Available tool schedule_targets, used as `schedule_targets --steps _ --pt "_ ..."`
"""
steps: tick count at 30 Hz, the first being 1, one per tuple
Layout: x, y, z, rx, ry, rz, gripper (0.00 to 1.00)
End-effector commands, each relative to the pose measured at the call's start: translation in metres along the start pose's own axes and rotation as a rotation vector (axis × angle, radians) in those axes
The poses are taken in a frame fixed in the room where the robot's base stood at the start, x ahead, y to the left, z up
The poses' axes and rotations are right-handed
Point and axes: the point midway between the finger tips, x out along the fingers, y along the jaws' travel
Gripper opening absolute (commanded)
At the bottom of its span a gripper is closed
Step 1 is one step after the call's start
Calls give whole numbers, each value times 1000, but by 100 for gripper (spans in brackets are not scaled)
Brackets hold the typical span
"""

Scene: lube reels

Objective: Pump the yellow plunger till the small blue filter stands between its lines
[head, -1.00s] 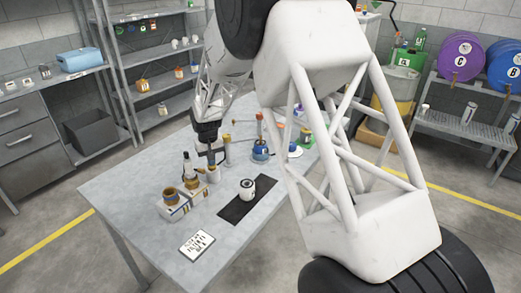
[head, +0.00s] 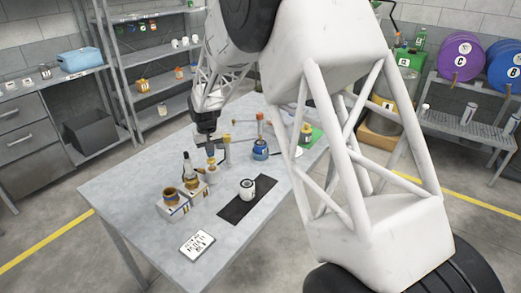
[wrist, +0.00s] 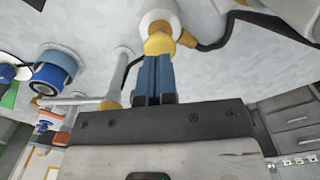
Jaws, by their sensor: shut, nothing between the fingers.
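My gripper (head: 211,153), with blue fingers, is shut and empty, pointing down at the tabletop pump. In the wrist view the fingertips (wrist: 157,58) are at the yellow plunger (wrist: 158,44), on top of a white pump body (wrist: 158,17); whether they touch it I cannot tell. In the head view the yellow plunger (head: 211,161) shows just under the fingertips. A blue cylinder (head: 260,150), likely the blue filter, stands to the right on the table; it also shows in the wrist view (wrist: 54,72). Its lines and any level are too small to read.
A pale post (head: 227,150) stands just right of the pump, close to my gripper. Boxes with brown jars (head: 172,203) and a dark-topped bottle (head: 187,167) are left. A white can (head: 247,189) stands on a black mat (head: 234,211). The front left of the table (head: 135,205) is clear.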

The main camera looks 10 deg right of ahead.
Motion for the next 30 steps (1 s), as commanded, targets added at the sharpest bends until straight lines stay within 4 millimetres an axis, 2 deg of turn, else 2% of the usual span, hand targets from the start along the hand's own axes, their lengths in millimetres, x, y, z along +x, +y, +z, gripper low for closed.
schedule_targets --steps 18,30 --pt "-34 0 0 0 0 0 0" --pt "-37 0 0 0 0 0 0"
